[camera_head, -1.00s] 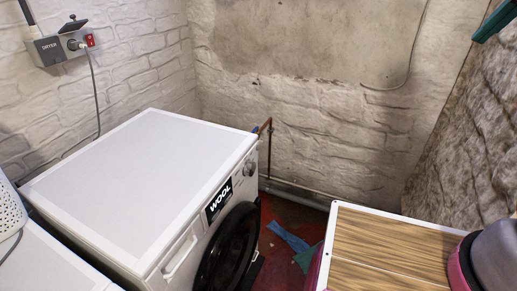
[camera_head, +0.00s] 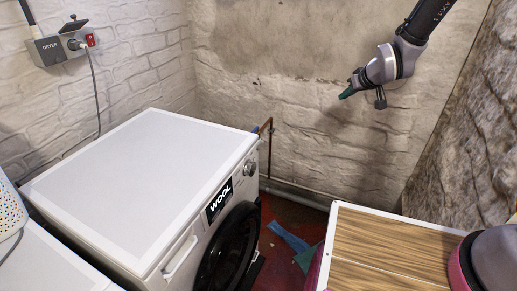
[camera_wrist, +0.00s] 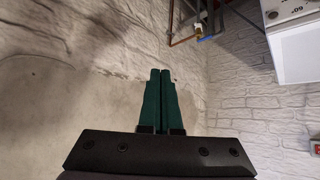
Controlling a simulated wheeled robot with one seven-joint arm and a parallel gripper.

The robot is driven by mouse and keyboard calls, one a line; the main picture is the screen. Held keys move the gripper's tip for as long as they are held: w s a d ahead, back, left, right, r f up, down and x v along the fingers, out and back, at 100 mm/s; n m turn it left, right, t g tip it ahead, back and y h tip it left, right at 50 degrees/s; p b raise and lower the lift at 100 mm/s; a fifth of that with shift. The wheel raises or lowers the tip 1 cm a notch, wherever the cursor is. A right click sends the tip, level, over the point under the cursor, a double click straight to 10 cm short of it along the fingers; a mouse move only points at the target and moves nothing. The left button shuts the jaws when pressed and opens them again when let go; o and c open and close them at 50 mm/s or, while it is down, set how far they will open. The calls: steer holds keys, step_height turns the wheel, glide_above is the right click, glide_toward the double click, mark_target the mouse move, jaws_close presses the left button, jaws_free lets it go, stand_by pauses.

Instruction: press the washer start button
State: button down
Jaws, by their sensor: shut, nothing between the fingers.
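The white washer (camera_head: 140,180) stands at the left in the head view, with a dark round door (camera_head: 228,250) and a display reading "WOOL" (camera_head: 220,200) on its front. A round knob (camera_head: 250,168) is at the far end of its panel. I cannot make out the start button. My gripper (camera_head: 347,94) is in the air at the upper right, well apart from the washer, pointing left. In the wrist view its green fingers (camera_wrist: 160,98) are shut with nothing between them. The washer's panel edge (camera_wrist: 292,12) shows at the upper right there.
A wood-topped surface (camera_head: 390,250) is at the lower right. Pipes (camera_head: 270,140) run by the wall behind the washer. A blue cloth (camera_head: 290,238) lies on the red floor (camera_head: 275,215). A socket box (camera_head: 62,48) is on the left wall. The air between gripper and washer is clear.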

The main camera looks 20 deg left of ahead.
mark_target(258, 148)
steer(key=s+a+f+n+y, duration=0.1)
steer(key=s+a+f, duration=0.2)
steer(key=f, duration=0.4)
steer(key=s+a+f+n+g+y, duration=0.1)
steer(key=s+a+f, duration=0.2)
steer(key=a+f, duration=0.3)
steer(key=s+a+f+n+y, duration=0.1)
steer(key=s+a+f+n, duration=0.1)
steer(key=a+f, duration=0.3)
step_height(258, 148, down, 4)
steer(key=shift+s+a+y, duration=0.2)
steer(key=shift+s+y, duration=0.1)
steer(key=shift+s, duration=0.6)
steer(key=a, duration=0.8)
steer(key=shift+w+a, duration=0.35)
steer(key=shift+a, duration=0.1)
steer(key=shift+a, duration=0.3)
